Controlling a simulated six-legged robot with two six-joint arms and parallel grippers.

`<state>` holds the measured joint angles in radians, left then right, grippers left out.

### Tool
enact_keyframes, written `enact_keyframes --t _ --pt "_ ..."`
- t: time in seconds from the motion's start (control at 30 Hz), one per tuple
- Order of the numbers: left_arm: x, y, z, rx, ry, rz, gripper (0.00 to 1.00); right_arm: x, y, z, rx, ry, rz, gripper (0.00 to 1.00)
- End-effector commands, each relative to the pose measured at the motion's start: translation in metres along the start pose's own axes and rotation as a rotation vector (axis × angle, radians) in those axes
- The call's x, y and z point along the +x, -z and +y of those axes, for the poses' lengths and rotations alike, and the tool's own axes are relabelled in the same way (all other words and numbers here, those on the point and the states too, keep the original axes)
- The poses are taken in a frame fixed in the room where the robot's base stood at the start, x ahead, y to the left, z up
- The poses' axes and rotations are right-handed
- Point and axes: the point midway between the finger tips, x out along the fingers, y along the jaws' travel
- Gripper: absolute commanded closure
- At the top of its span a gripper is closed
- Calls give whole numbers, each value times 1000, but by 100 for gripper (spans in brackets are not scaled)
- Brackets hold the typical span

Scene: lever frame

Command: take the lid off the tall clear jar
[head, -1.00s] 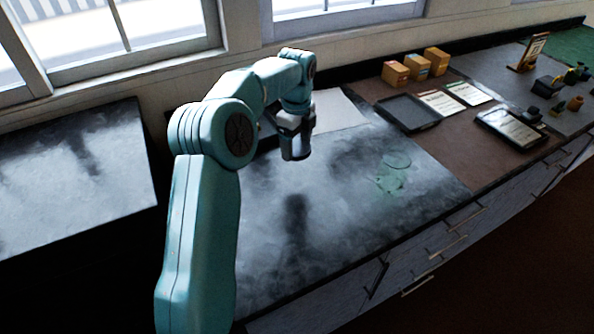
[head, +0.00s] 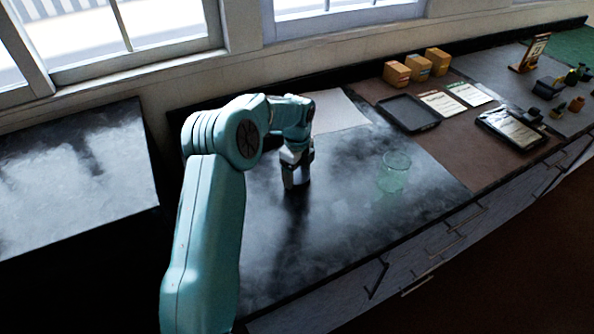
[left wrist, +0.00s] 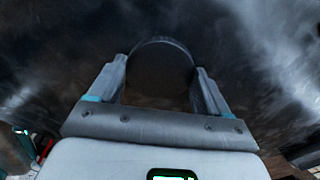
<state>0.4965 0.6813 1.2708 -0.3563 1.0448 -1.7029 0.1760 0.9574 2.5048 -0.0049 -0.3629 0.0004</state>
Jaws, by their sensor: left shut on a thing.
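The clear jar (head: 394,173), faintly green, stands upright on the dark countertop, right of my left gripper. Its round top shows no lid on it. My left gripper (head: 296,180) points down, low over the countertop, well apart from the jar. In the left wrist view my left gripper (left wrist: 160,92) is shut on a dark round disc, the lid (left wrist: 161,72), with one finger on each side. In the head view the lid is hard to make out at the fingertips, and I cannot tell whether it touches the countertop. My right gripper is not in view.
A pale sheet (head: 338,110) lies behind my arm. Further right are a black tray (head: 409,112), cards (head: 441,103), several small boxes (head: 418,67) and a dark framed tablet (head: 511,129). The countertop (head: 340,215) in front of the gripper is clear.

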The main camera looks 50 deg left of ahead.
Motion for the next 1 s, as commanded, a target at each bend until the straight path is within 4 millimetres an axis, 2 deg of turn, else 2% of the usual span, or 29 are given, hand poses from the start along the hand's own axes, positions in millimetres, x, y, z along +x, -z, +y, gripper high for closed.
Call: enact_keyframes --t 0.03,0.07,0.1,0.33,0.47,0.8,1.0 --pt "3 0 0 0 -1 0 59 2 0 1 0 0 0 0" --pt "2 0 0 0 0 0 12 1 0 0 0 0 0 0" --pt "2 0 0 0 -1 0 0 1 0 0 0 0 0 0" --pt "0 0 0 0 -1 0 0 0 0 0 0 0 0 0" --pt "-10 0 -1 0 3 -1 0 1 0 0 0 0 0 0" --pt "-86 0 -1 0 4 -1 0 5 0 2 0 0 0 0" --pt "-115 0 -1 0 1 0 0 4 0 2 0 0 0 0"
